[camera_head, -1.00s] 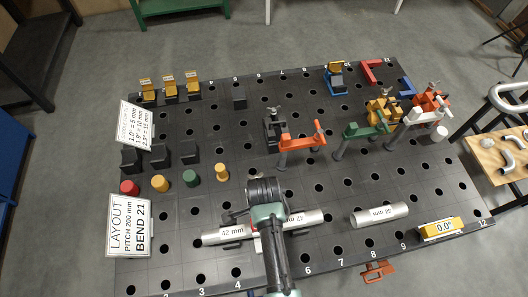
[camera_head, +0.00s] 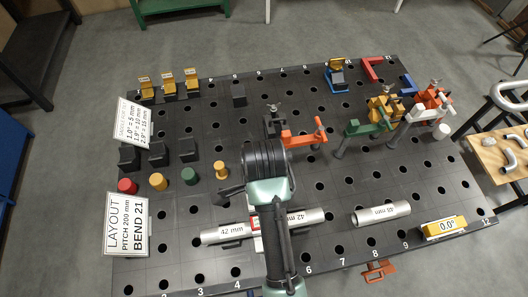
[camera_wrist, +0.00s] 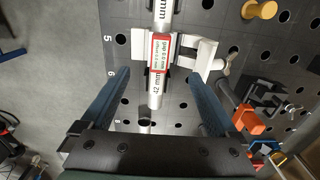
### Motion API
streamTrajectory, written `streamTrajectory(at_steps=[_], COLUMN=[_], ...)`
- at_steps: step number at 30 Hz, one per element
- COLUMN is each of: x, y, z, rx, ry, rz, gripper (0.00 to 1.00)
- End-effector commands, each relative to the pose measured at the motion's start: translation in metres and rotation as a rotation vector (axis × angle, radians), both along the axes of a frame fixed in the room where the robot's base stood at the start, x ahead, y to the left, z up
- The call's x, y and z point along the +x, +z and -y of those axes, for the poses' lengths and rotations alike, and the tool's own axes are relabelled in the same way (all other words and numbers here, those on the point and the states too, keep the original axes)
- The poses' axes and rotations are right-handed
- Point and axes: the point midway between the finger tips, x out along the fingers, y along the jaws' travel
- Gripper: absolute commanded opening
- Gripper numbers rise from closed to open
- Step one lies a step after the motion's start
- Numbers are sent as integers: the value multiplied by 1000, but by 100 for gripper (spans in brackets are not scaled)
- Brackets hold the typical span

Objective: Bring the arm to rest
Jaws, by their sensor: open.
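My gripper (camera_wrist: 160,73) is open and empty in the wrist view. Its two blue fingers stand apart on either side of the tube line, with the tube below and between them. In the head view my arm reaches over the front middle of the table, and one dark finger shows at left; the rest is hidden behind the wrist. The 42 mm tube (camera_head: 222,233) lies in a light grey holder (camera_wrist: 197,52). A red-framed label (camera_wrist: 161,54) at the joint reads gap and offset 0.0 mm. My wrist partly hides the joint in the head view.
The black perforated table (camera_head: 330,210) holds a loose tube (camera_head: 381,214), a yellow 0.0° gauge (camera_head: 442,228), an orange clamp (camera_head: 303,137), a green clamp (camera_head: 368,127) and a yellow peg (camera_head: 221,170). Signs, including the layout sign (camera_head: 128,225), stand at left. Space above the front right is clear.

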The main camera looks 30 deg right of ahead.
Motion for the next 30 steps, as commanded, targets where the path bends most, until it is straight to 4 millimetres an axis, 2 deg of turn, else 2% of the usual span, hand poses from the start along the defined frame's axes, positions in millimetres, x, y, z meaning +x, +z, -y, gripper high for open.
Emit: streamTrajectory(at_steps=[4, 13, 14, 17, 20, 21, 23, 24, 26, 27, 29, 30], x=[0, 0, 4, 36, 86, 107, 136, 152, 171, 180, 190, 192], y=[10, 12, 13, 29, 67, 88, 125, 151, 193, 222, 266, 296], z=[0, 0, 1, 4, 6, 5, 1, -2, -11, -16, -27, -35], rx=[-1, 0, -6, -58, -166, -224, -324, -397, -514, -597, -732, -825], ry=[0, -1, 13, 119, 299, 380, 502, 576, 680, 741, 824, 871], rz=[2, 0, 17, 145, 356, 451, 592, 682, 809, 890, 1004, 1075], gripper=[95, 95, 95, 95, 95, 95, 95, 95, 95, 95, 95, 95])
